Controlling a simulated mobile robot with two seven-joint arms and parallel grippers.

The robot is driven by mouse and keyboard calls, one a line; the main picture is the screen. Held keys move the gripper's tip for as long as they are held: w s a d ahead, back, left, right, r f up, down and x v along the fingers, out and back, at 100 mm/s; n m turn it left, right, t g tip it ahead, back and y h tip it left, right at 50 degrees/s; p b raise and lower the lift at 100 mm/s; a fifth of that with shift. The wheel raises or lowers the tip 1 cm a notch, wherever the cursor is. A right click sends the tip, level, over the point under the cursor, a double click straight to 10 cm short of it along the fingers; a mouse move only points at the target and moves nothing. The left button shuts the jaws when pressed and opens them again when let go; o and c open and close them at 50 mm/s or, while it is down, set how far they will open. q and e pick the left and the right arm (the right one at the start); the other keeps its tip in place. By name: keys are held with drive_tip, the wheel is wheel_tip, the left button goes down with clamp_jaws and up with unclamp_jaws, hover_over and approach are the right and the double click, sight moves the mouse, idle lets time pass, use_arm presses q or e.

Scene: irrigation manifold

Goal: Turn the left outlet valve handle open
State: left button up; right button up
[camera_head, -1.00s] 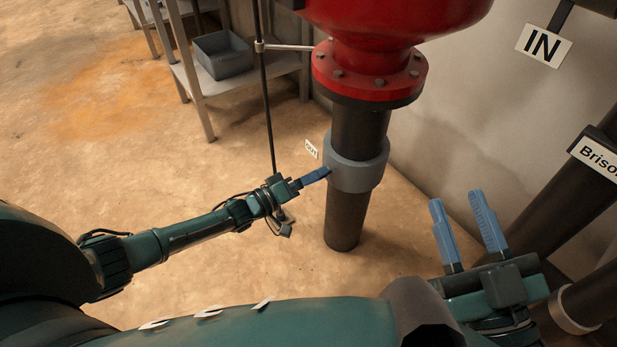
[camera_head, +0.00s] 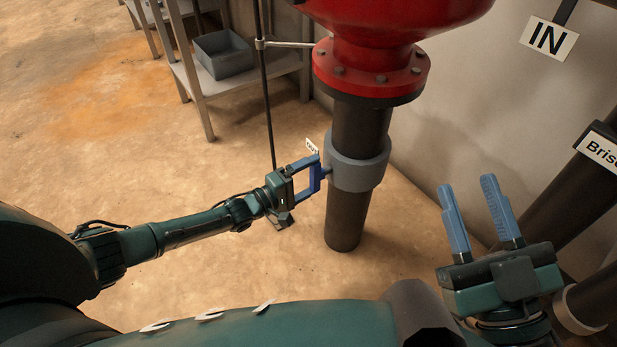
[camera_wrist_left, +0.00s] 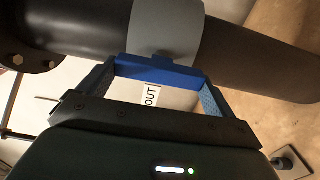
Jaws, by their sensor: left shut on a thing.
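The blue valve handle (camera_head: 316,178) sits on the left side of the grey valve body (camera_head: 357,168), on the dark pipe under the red tank. My left gripper (camera_head: 318,175) is shut on this handle, one finger at each end. In the left wrist view the handle (camera_wrist_left: 158,72) spans between the two fingers, with its stem meeting the grey collar (camera_wrist_left: 166,30). The handle lies across the pipe's side, roughly along the pipe. My right gripper (camera_head: 466,184) is open and empty at the lower right, away from the valve.
A white OUT tag (camera_head: 312,146) shows behind the left gripper and in the wrist view (camera_wrist_left: 151,95). A thin dark rod (camera_head: 267,105) stands behind it. A shelf with a grey bin (camera_head: 223,55) is at the back. Dark pipes (camera_head: 575,185) and the wall are at right.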

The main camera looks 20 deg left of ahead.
use_arm(q)
drive_tip(key=shift+s, duration=0.1)
idle(0.3)
drive_tip(key=o, duration=0.7)
drive_tip(key=shift+a, duration=0.1)
drive_tip(key=p+v, duration=0.4)
drive_tip(key=v, duration=0.9)
use_arm(e)
drive_tip(key=f+m+h, duration=0.1)
drive_tip(key=s+f+g+h, duration=0.1)
drive_tip(key=f, duration=0.1)
drive_tip(key=shift+m+h, duration=0.3)
drive_tip(key=shift+m, duration=0.1)
